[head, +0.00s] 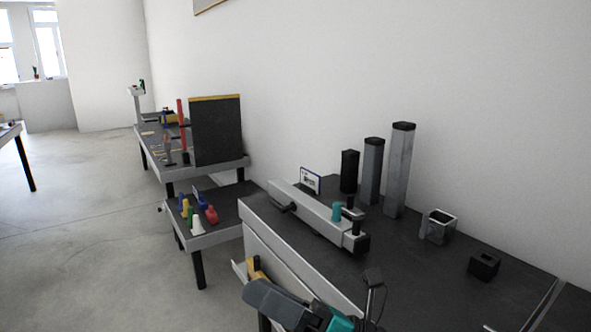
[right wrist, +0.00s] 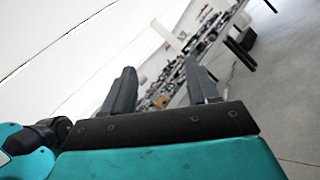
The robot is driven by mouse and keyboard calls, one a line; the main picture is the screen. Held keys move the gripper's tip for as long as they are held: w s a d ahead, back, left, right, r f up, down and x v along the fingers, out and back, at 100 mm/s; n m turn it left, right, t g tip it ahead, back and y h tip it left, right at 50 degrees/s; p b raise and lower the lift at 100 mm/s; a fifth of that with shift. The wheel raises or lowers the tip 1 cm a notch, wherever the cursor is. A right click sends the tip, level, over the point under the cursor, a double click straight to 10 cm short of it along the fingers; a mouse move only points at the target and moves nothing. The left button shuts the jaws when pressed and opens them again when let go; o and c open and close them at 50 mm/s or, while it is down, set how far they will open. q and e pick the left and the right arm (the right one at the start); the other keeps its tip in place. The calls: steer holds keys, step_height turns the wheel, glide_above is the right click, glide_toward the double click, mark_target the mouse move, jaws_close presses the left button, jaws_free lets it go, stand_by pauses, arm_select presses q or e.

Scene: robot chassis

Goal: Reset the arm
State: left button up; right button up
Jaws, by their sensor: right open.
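My right gripper (right wrist: 160,75) is open in the right wrist view, its two dark fingers apart with nothing between them. In the head view the dark grey and teal end of my right arm (head: 278,304) is at the bottom edge, in front of the near workbench (head: 420,270). From the head it overlaps the bench's front edge; I cannot tell the exact gap. The rest of the arm is cut off by the frame. My left gripper shows in neither view.
A lower table (head: 215,232) and a farther table (head: 225,173) lie beyond. Open floor (head: 90,230) is at left.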

steer(key=w+d+f+m+t+h+p, duration=0.1)
steer(key=d+f+m+t+h, duration=0.5)
steer(key=m, duration=0.8)
steer(key=d+f+m+t+h+p, duration=0.1)
steer(key=d+f+m+t+h, duration=0.3)
steer(key=d+f+m+h, duration=0.65)
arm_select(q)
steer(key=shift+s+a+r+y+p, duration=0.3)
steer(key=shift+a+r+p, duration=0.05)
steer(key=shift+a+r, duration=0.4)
arm_select(e)
steer(key=s+d+f+m+g+h, duration=0.1)
steer(key=s+d+f+m+g, duration=0.1)
steer(key=s+f+m, duration=0.3)
steer(key=s+d+f+m+g+h, duration=0.1)
steer(key=s+f+m+g, duration=0.3)
steer(key=m, duration=0.5)
step_height(320, 180, down, 4)
steer(key=shift+s+d+r, duration=0.1)
steer(key=shift+s+d, duration=0.75)
steer(key=shift+s, duration=0.4)
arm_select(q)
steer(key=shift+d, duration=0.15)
arm_select(e)
steer(key=shift+m+h, duration=0.25)
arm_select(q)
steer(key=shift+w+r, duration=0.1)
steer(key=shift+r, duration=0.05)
